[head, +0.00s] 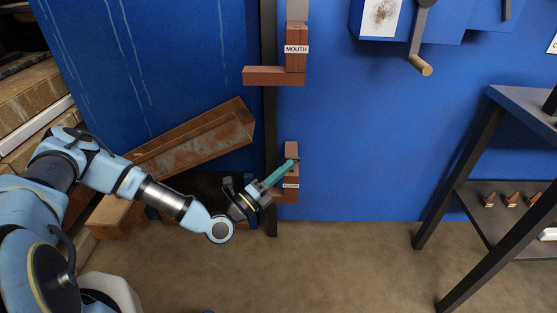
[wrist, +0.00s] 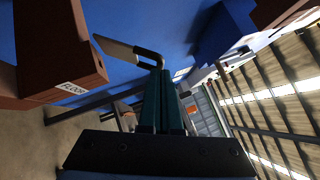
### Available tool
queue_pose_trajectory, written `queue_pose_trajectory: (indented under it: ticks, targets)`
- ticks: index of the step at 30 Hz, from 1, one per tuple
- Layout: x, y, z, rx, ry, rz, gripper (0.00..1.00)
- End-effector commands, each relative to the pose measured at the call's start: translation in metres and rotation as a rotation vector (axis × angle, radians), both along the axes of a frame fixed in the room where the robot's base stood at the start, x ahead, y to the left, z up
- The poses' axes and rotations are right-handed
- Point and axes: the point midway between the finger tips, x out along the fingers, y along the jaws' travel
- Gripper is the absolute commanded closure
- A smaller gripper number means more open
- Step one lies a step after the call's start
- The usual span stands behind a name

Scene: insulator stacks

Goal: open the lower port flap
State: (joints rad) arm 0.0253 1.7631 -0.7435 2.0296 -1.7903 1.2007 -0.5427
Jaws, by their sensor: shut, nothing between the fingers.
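The lower port (head: 291,147) is a brown block low on a dark post in the head view. Its small white label (head: 290,185) is partly covered in the head view. In the wrist view the brown block (wrist: 55,45) stands at the left, and its label (wrist: 72,88) seems to read "FLOOR". My gripper (head: 294,162) has teal fingers, shut and empty, across the front of the lower port in the head view. In the wrist view the shut fingers (wrist: 161,75) are right of the block, with a gap showing.
Above is a brown port (head: 296,62) labelled "MOUTH". A rusty chute (head: 190,142) slopes beside my arm. A crank with a wooden handle (head: 420,65) hangs upper right. A dark shelf rack (head: 485,215) stands at the right. The floor (head: 350,265) between is clear.

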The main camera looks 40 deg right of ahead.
Motion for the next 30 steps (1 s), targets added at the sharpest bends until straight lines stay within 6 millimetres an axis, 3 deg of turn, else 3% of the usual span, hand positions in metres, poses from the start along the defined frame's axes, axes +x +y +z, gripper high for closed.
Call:
queue_pose_trajectory:
  ticks: [1, 10, 30]
  targets:
    - [0.002, -0.004, 0.017, 0.023, 0.029, 0.002, 1.00]
    - [0.014, -0.020, 0.035, 0.176, 0.215, 0.001, 1.00]
    - [0.040, -0.042, 0.045, 0.421, 0.514, 0.000, 1.00]
